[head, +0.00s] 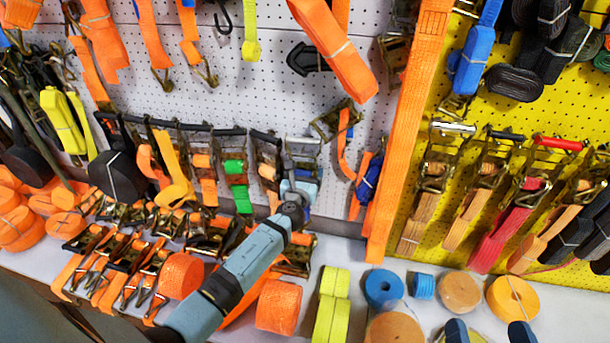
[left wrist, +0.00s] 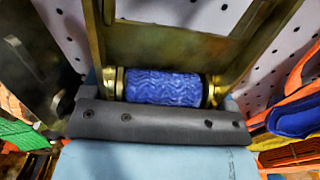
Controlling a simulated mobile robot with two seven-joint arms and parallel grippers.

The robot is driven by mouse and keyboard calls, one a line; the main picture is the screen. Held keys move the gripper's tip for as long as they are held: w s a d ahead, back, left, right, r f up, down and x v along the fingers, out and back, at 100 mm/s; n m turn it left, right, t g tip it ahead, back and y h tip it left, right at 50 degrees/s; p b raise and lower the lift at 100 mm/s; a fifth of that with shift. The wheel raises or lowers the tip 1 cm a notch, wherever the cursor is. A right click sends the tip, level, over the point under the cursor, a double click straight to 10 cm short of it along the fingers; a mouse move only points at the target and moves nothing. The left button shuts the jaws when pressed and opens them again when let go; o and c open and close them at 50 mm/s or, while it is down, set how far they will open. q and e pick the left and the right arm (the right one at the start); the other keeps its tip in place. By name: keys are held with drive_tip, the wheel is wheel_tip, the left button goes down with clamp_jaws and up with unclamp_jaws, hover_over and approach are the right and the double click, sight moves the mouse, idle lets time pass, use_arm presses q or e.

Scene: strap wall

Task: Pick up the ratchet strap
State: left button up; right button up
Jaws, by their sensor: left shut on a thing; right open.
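My left arm reaches up from the bottom of the head view to the pegboard wall. Its gripper (head: 299,187) is shut on a ratchet strap at the right end of a row hanging from a dark rail. In the left wrist view this ratchet strap (left wrist: 165,87) shows close up, with a brass-coloured metal frame and a blue wound roll. A dark grey bar lies across it, against my light blue finger. The gripper hides most of the strap in the head view. My right gripper (head: 488,331) is open and empty at the bottom edge, over the shelf.
More ratchet straps (head: 235,175) hang close to the left. A long orange strap (head: 405,130) hangs to the right, before a yellow pegboard (head: 450,255). Orange rolls (head: 278,307), a blue roll (head: 383,288) and ratchets crowd the shelf below.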

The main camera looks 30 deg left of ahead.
sight(303, 170)
use_arm(q)
drive_tip(key=shift+r, duration=0.75)
drive_tip(key=shift+r+p, duration=0.7)
drive_tip(key=shift+p, duration=0.05)
drive_tip(key=shift+r, duration=0.3)
drive_tip(key=p+v, duration=0.2)
drive_tip(key=v, duration=1.6)
drive_tip(key=shift+f, duration=0.2)
use_arm(e)
drive_tip(key=s+d+f+g+h, duration=0.2)
drive_tip(key=d+f+g+h, duration=0.1)
drive_tip(key=f, duration=0.5)
drive_tip(key=shift+d+f+g, duration=0.2)
drive_tip(key=shift+d+g, duration=0.05)
drive_tip(key=shift+g, duration=0.25)
use_arm(q)
drive_tip(key=shift+w, duration=0.1)
